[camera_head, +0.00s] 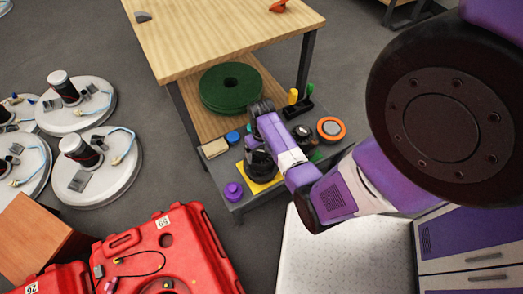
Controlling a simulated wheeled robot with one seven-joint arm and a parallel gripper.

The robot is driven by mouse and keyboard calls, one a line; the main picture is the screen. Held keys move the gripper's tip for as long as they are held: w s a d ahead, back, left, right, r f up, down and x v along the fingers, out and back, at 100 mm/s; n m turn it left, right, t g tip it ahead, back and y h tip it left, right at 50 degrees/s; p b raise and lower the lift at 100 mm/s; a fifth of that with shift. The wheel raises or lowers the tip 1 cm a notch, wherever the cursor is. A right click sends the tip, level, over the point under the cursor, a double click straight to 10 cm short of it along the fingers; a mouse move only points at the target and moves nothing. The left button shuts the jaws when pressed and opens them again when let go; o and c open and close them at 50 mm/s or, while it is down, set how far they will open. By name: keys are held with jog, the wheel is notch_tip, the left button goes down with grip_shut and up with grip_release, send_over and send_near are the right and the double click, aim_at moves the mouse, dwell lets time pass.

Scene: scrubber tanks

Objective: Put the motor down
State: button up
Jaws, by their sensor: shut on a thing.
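My purple arm reaches over a grey lower shelf (236,207) beneath the wooden table. My gripper (253,143) is small and partly hidden by my own wrist; it points down and is shut on a dark motor (261,166). The motor is at a yellow pad (270,185) on the shelf, seen over its middle. I cannot tell whether the motor touches the pad.
The wooden table (200,35) stands above. Around the pad are a green disc stack (232,88), a purple knob (233,191), a blue cap (233,137) and an orange-rimmed disc (331,129). Round white tanks (112,185) stand left; red cases (205,260) lie in front.

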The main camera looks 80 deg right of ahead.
jog(key=shift+w+d, duration=0.1)
jog(key=o, duration=1.4)
jog(key=shift+f, duration=0.1)
notch_tip(320, 180, up, 12)
jog(key=p, duration=0.3)
jog(key=a+r+n+t+h, duration=0.2)
jog(key=a+n+t+h, duration=0.35)
jog(key=a, duration=1.25)
jog(key=s+a+r+n+t+y, duration=0.2)
jog(key=a+r+t, duration=0.2)
jog(key=a+r, duration=0.3)
jog(key=s+a+r+n+t+y, duration=0.2)
jog(key=a+r+t, duration=0.3)
jog(key=r, duration=1.2)
jog(key=shift+s+a+r+y, duration=0.4)
jog(key=shift+s+a+y, duration=0.35)
jog(key=shift+a, duration=0.3)
jog(key=shift+n+t, duration=0.25)
